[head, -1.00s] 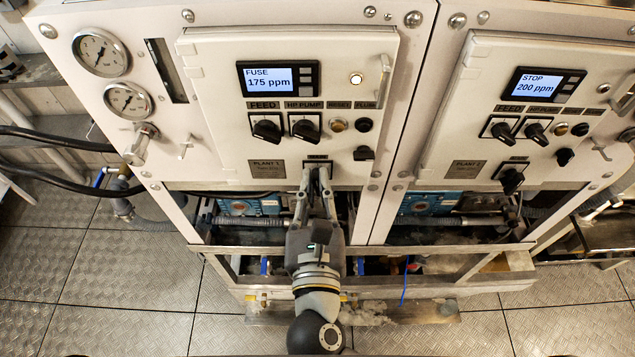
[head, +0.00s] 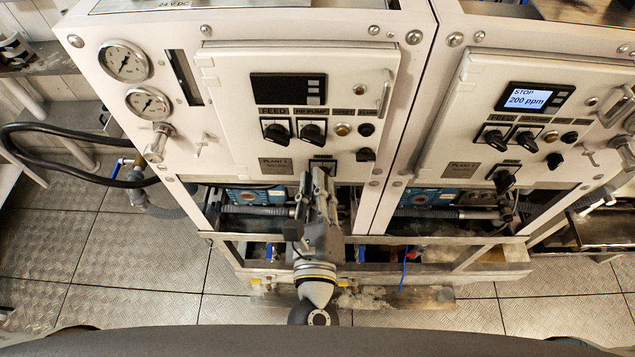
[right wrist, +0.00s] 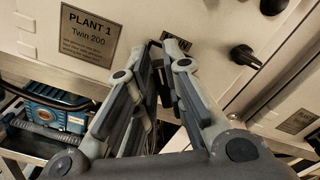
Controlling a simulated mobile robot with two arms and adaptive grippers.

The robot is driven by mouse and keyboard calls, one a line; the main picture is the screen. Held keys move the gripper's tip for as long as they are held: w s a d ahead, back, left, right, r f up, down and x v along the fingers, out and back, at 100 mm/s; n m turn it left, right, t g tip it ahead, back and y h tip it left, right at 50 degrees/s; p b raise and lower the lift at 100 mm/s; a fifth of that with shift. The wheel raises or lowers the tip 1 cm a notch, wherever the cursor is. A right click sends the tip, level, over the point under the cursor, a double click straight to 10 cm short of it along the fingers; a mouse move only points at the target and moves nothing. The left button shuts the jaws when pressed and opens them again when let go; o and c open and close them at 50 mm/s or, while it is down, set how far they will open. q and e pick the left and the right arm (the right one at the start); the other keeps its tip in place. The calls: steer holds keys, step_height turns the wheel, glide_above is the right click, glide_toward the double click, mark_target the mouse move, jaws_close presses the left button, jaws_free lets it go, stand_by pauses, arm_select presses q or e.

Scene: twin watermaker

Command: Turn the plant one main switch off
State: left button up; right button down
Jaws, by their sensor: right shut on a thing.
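The plant one panel (head: 225,130) is the white door at the left in the head view. Its display (head: 288,88) is dark. The main switch sits low on this door, under a small dark label (head: 322,161), and is almost wholly hidden by my right gripper (head: 318,174). That gripper is shut on the switch, its fingers turned. In the right wrist view, my right gripper (right wrist: 163,46) reaches the panel beside the plate (right wrist: 88,34) reading PLANT 1, Twin 200. My left gripper is not in view.
The plant two panel (head: 450,120) stands at the right, its display (head: 535,97) lit with STOP 200 ppm. FEED (head: 277,133) and HP pump (head: 312,133) knobs are above my gripper. A metal frame rail (head: 400,240) runs below. Two gauges are at the left.

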steer(key=c, duration=1.5)
jaws_free()
steer(key=shift+w, duration=0.15)
steer(key=s, duration=1.2)
